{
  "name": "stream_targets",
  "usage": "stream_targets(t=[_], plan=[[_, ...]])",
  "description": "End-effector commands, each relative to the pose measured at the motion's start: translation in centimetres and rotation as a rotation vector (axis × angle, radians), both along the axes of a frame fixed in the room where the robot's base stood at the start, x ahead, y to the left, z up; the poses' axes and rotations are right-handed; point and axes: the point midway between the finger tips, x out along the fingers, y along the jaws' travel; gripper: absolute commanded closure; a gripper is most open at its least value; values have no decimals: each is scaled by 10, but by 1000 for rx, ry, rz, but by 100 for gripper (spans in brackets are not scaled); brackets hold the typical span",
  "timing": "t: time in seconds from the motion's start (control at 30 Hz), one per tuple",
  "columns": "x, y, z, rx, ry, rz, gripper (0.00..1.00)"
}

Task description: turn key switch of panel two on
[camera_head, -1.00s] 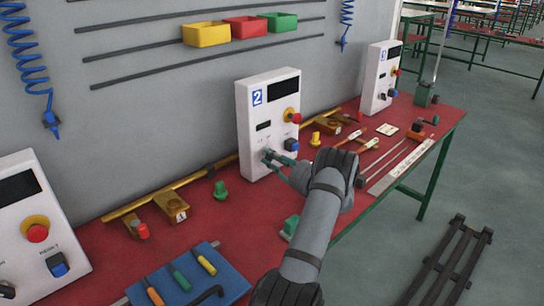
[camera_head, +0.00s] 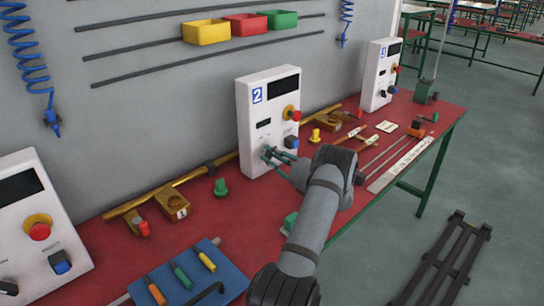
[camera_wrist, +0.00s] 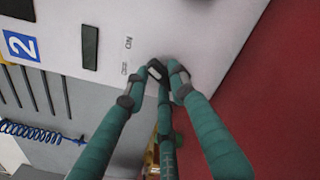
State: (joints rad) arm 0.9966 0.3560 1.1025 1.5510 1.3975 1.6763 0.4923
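Panel two (camera_head: 258,100) is a white upright box with a blue "2" label, a dark display, a red button on a yellow base and a blue-capped switch. In the wrist view the panel (camera_wrist: 190,35) is seen close up, turned sideways, with an "ON" mark near my fingertips. My gripper (camera_head: 272,155) is at the lower left of the panel's face. In the wrist view my gripper (camera_wrist: 163,76) has its green fingers drawn close together at the face. The key switch is mostly hidden by the fingertips, and I cannot tell whether they grip it.
A red bench (camera_head: 205,215) carries the panels, brass fittings, a green knob (camera_head: 220,188) and a blue tool mat (camera_head: 225,278). Panel three (camera_head: 379,75) stands to the right, another panel (camera_head: 40,215) to the left. Tools and a ruler lie right of my arm.

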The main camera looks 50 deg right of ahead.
Motion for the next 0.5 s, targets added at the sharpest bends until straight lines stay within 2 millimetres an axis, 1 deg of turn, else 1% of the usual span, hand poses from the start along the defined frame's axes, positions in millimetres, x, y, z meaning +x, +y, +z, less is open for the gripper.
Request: stream_targets(t=[0.03, 0.23, 0.5], plan=[[0, 0, 0, 0, 0, 0, 71], [0, 0, 0, -1, 0, 0, 60], [-1, 0, 0, -2, 1, -1, 60]])
